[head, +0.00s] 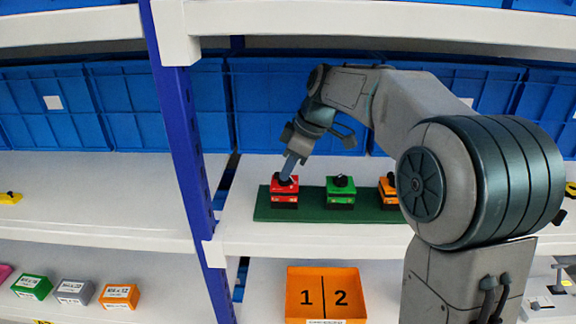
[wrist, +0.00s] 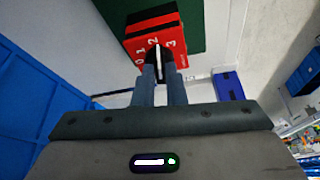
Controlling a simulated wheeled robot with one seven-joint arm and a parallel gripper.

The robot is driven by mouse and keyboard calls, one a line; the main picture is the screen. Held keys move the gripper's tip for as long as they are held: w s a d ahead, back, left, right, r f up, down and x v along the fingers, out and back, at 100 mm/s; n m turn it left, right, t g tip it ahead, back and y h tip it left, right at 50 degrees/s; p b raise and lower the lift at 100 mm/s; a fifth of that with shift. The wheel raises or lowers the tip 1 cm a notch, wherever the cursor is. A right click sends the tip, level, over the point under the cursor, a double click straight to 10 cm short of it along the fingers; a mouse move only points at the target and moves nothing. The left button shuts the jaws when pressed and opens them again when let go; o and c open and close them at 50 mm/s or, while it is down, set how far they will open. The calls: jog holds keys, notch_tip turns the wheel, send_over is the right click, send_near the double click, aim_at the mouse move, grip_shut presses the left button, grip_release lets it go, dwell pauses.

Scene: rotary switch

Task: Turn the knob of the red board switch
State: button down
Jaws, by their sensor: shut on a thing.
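The red board switch (head: 284,194) stands at the left end of a dark green board (head: 311,209) on the middle shelf. In the wrist view the red switch (wrist: 143,38) shows the numbers 0, 1, 2 and 3 around its black knob (wrist: 157,58). A white line on the knob lies near the 2. My gripper (head: 284,177) comes down on the knob from above. In the wrist view its two fingers (wrist: 159,73) are closed on either side of the knob.
A green switch (head: 340,192) and an orange switch (head: 388,191) stand to the right on the same board. A blue shelf post (head: 183,130) rises on the left. Blue crates (head: 270,105) line the back. An orange box marked 1 and 2 (head: 326,292) is on the lower shelf.

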jog(key=n+p, duration=0.1)
jog(key=n, duration=0.1)
jog(key=n+g+p, duration=0.1)
jog(key=n, duration=0.1)
jog(key=n+g, duration=0.1)
jog(key=n, duration=0.1)
jog(key=shift+w+r+p, duration=0.2)
jog(key=shift+w+p, duration=0.1)
jog(key=shift+p, duration=0.1)
jog(key=n+g+p, duration=0.1)
jog(key=n, duration=0.2)
jog(key=n+g+h+p, duration=0.1)
jog(key=n+p, duration=0.1)
jog(key=n, duration=0.1)
jog(key=shift+w+a, duration=0.2)
jog(key=shift+f, duration=0.1)
jog(key=c, duration=1.5)
grip_release()
jog(key=shift+h, duration=0.3)
